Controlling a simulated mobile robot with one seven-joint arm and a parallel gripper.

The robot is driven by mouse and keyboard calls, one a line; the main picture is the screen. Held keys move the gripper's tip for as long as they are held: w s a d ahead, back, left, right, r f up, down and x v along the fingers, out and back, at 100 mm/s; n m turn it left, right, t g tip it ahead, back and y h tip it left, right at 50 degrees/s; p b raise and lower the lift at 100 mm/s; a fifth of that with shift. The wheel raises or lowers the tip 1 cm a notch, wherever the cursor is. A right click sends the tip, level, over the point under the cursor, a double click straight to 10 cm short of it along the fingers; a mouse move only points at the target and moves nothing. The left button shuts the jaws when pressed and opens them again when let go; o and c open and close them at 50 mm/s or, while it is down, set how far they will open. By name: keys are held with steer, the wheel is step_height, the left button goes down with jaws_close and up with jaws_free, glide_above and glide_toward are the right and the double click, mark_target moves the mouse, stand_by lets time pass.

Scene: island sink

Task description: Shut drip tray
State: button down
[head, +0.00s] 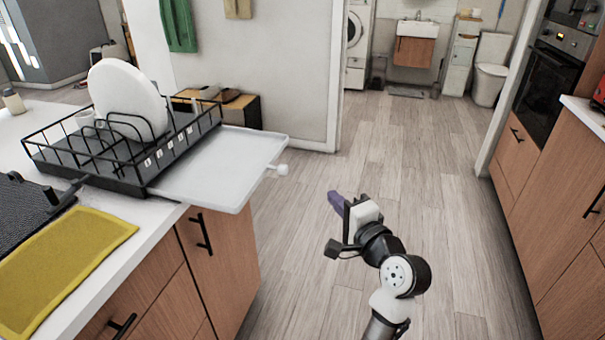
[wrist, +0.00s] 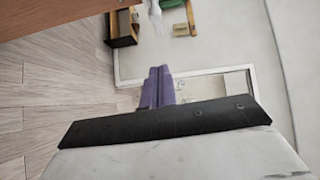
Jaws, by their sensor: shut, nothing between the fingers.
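The white drip tray (head: 222,166) sticks out to the right from under the black dish rack (head: 95,160), past the counter edge and over the floor. A small round white knob (head: 283,169) is on its outer edge. My gripper (head: 334,198), with purple fingers, is to the right of the tray and apart from it, above open floor. The fingers also show in the wrist view (wrist: 158,88), closed together with nothing between them. A pale piece at the top of the wrist view (wrist: 155,18) may be the knob; I cannot tell for sure.
The rack holds a white plate (head: 128,95) and a cup. A yellow mat (head: 60,265) lies on the island counter. Cabinets with black handles (head: 203,233) are below. The wooden floor (head: 430,170) right of my gripper is clear, up to the oven and cabinets.

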mark_target(222, 161)
steer(key=w+a+p, duration=0.3)
steer(key=w+a, duration=0.5)
steer(key=w, duration=0.1)
steer(key=shift+w+a+f, duration=0.15)
steer(key=shift+w+a, duration=0.05)
steer(key=shift+w, duration=0.15)
steer(key=w+a+p, duration=0.1)
steer(key=w+a, duration=0.1)
steer(key=a, duration=0.4)
steer(key=w+a+p, duration=0.1)
steer(key=a+p, duration=0.1)
steer(key=a, duration=0.3)
steer(key=w+a+p, duration=0.2)
steer(key=a, duration=0.4)
steer(key=shift+w+a, duration=0.3)
steer(key=shift+w+a+p, duration=0.25)
steer(key=shift+a+p, duration=0.05)
steer(key=shift+a, duration=0.35)
steer(key=shift+d, duration=0.15)
